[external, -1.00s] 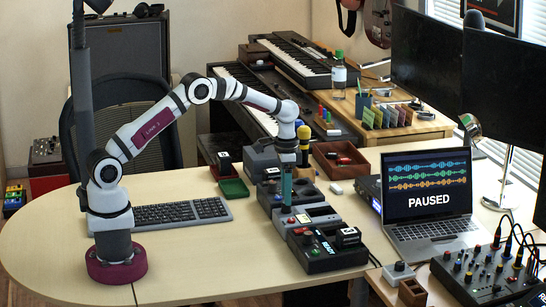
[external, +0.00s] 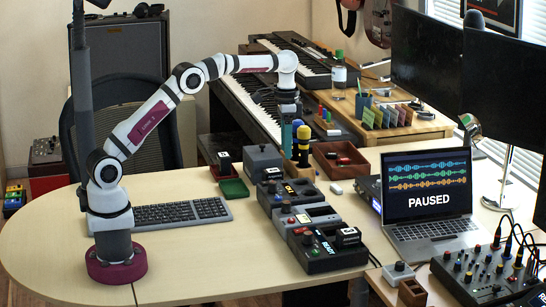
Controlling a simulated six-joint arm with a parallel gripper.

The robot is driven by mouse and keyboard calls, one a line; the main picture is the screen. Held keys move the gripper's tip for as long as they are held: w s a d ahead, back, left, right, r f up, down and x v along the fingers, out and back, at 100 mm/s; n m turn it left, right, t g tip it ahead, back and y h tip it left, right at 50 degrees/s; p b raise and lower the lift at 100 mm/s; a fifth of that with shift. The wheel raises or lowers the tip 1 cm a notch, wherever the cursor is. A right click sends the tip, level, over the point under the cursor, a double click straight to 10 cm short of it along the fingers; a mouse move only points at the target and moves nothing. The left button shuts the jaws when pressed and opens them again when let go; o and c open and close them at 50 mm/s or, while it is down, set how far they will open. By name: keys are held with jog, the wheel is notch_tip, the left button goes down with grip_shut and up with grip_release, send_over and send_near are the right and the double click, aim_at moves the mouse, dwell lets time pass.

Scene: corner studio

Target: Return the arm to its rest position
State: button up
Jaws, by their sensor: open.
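The gap between the fingers is hard to make out from this side. My arm reaches from its maroon base at the left of the desk, bent upward at the elbow.
A keyboard (external: 180,212), a green tray (external: 233,188) and a laptop (external: 428,198) are around.

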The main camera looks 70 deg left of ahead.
jog(key=s+d+r+m+y, duration=0.1)
jog(key=s+d+r, duration=0.2)
jog(key=s, duration=0.7)
jog(key=s+d+r+m, duration=0.1)
jog(key=s+d+r, duration=0.3)
jog(key=s, duration=0.5)
jog(key=s+f+m, duration=0.1)
jog(key=s+f, duration=0.2)
jog(key=s, duration=0.6)
jog(key=s+d+f+y, duration=0.1)
jog(key=s+f, duration=0.3)
jog(key=s, duration=0.5)
jog(key=shift+s+d+f+m, duration=0.15)
jog(key=shift+s+m, duration=0.1)
jog(key=shift+m, duration=0.15)
